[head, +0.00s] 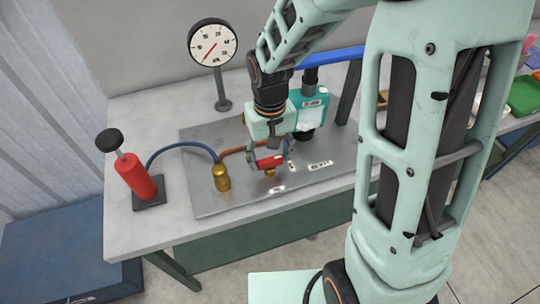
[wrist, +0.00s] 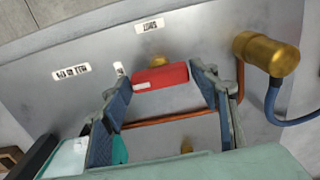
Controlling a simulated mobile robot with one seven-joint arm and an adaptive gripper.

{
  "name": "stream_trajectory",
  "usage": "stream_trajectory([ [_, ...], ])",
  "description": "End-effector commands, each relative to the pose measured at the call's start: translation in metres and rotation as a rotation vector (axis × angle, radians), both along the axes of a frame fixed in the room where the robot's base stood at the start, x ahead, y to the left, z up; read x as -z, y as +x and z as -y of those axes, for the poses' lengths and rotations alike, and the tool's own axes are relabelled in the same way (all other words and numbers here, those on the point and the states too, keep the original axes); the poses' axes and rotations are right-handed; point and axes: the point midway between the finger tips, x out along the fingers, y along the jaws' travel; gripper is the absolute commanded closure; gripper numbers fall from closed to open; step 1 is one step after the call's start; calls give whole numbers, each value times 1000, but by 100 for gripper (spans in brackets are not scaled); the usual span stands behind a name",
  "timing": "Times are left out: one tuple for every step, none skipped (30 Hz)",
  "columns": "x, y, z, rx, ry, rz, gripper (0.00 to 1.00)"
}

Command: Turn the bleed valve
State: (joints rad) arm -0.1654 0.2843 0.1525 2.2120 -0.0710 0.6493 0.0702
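The bleed valve has a red bar handle (head: 270,162) on a small brass stem (head: 270,173), standing on the metal plate. In the wrist view the red handle (wrist: 160,77) lies crosswise between or just beyond my fingertips, with a white mark at its left end. My gripper (head: 268,158) is over the valve, fingers spread to either side of the handle. Contact cannot be told.
A brass fitting (head: 221,178) with a blue hose (head: 180,146) and copper pipe (head: 240,151) stands left of the valve. A red hand pump (head: 134,175) and a dial gauge (head: 213,43) are on the table. A teal device (head: 311,105) stands behind. The plate's front (head: 240,203) is clear.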

Motion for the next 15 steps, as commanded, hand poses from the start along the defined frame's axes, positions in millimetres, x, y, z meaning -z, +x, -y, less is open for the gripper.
stream_trajectory([
  [0,0,0,0,0,0,36],
  [0,0,0,1,0,0,33],
  [0,0,0,1,0,0,32],
  [0,0,0,1,0,0,32],
  [0,0,0,2,0,0,32],
  [0,0,0,2,0,0,32],
  [0,0,0,2,0,0,32],
  [0,0,0,2,0,0,32],
  [0,0,0,2,0,0,32],
  [0,0,0,2,0,0,32],
  [-1,0,0,3,0,0,32],
  [-2,0,0,3,0,1,32],
  [-4,1,0,3,1,2,32],
  [-6,1,0,3,1,2,32],
  [-11,1,0,3,1,3,32],
])
